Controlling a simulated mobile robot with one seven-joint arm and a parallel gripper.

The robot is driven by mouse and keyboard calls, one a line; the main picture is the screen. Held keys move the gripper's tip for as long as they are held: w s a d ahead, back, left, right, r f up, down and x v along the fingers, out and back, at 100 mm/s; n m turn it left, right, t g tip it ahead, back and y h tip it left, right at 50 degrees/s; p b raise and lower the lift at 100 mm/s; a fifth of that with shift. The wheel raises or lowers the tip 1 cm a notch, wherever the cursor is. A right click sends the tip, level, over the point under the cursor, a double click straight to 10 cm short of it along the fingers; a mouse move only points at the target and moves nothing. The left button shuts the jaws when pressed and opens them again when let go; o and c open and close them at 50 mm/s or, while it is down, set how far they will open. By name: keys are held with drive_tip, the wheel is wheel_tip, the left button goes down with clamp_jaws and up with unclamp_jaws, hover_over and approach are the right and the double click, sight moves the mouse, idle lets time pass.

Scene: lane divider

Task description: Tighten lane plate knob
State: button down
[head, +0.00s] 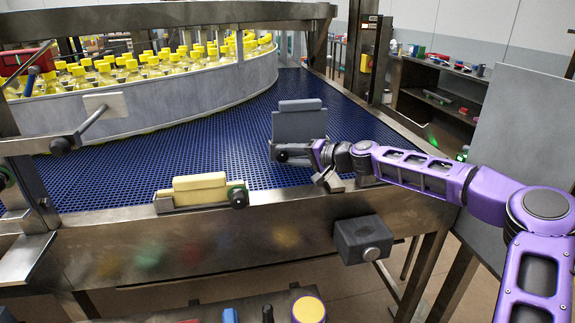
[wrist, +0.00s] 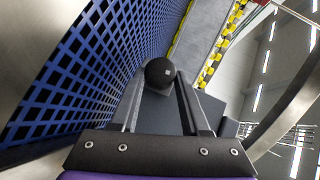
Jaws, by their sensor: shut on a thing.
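The lane plate (head: 298,127) is a grey upright panel with a smaller block along its top, standing over the blue conveyor belt in the head view. A round black knob (wrist: 159,73) shows in the wrist view at the tips of my gripper's two fingers. My gripper (head: 290,153) is at the lower part of the plate in the head view and hides part of it. In the wrist view my gripper (wrist: 160,88) is shut on the knob, one finger on each side. The knob's stem is hidden.
The blue mesh belt (head: 215,155) runs behind a steel rail. A yellow block (head: 199,188) with a green-ringed knob sits on the rail. A grey box (head: 364,238) juts from the front. Yellow-capped bottles (head: 130,72) stand behind a curved grey wall (head: 170,98).

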drive_tip(key=shift+s+f+m+y+b, duration=0.15)
drive_tip(key=shift+f+m+y+b, duration=0.2)
drive_tip(key=shift+b, duration=0.3)
drive_tip(key=shift+a+y, duration=0.1)
drive_tip(key=shift+y, duration=0.15)
drive_tip(key=shift+c, duration=1.9)
unclamp_jaws()
drive_tip(key=shift+r, duration=0.15)
drive_tip(key=shift+d+r, duration=0.1)
drive_tip(key=shift+d, duration=0.2)
drive_tip(key=v, duration=1.7)
drive_tip(key=shift+s+a+p, duration=0.1)
drive_tip(key=shift+s+p, duration=0.1)
drive_tip(key=shift+p, duration=0.2)
